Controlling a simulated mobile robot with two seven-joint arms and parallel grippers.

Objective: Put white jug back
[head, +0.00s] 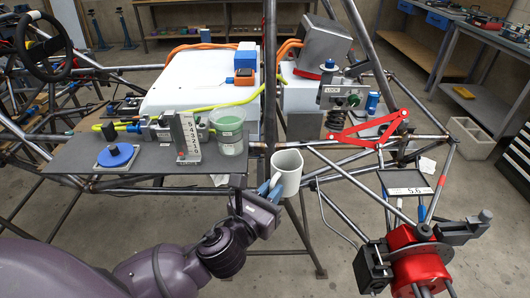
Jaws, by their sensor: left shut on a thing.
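The white jug (288,174) is in the middle of the head view, upright, beside the chassis tubes and past the right edge of the grey shelf panel. My left gripper (272,190) comes up from below and is shut on the lower left side of the jug, where its blue fingertips show. The jug partly hides the fingers. My right gripper is not in the head view.
A grey shelf panel (75,160) carries a clear cup with green contents (229,132), a white numbered gauge (188,137) and a blue round knob (115,155). Chassis tubes surround the jug. A red triangular arm (372,130) and a red hub (412,262) lie to the right.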

